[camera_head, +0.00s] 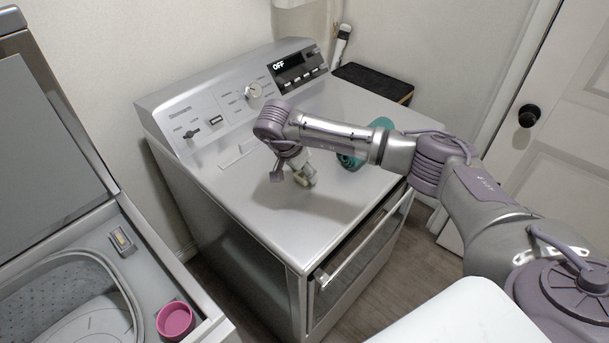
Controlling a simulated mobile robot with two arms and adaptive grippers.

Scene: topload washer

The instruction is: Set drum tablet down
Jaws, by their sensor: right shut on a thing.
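My right gripper (304,178) is over the top of the silver front-load machine (255,205), low and near its middle. It is shut on a small pale thing, probably the drum tablet, which is mostly hidden by the fingers. I cannot tell whether the tablet touches the metal top. The top-load washer (135,268) is at the lower left with its lid up and its drum opening showing. My left gripper is not in view.
A teal round item (350,160) sits on the machine top behind my right arm. A pink cup (175,320) is at the washer's front corner. The control panel (250,95) rises at the back. The front left of the machine top is clear.

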